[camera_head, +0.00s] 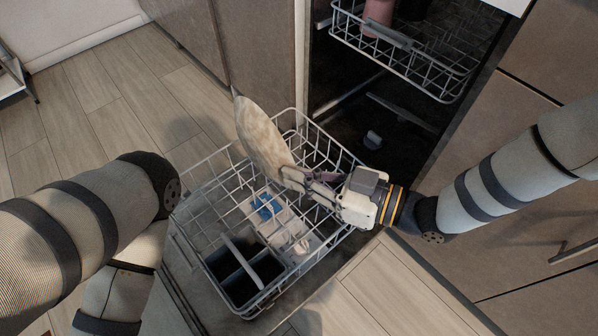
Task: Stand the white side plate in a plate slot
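The side plate (262,136) looks off-white and speckled. It is tilted up on edge over the back left of the lower dishwasher rack (292,119). My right gripper (292,178) reaches in from the right over the rack and is closed on the plate's lower edge. The slot tines below are partly hidden by the plate and gripper, and I cannot tell whether the plate touches them. My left arm shows at the left, but its gripper is not in view.
The pulled-out rack holds a dark cutlery basket (237,287) at the front left and a small blue item (266,206) near its middle. The upper rack (432,78) holds a pink cup (378,14). Cabinet fronts (545,205) stand at the right.

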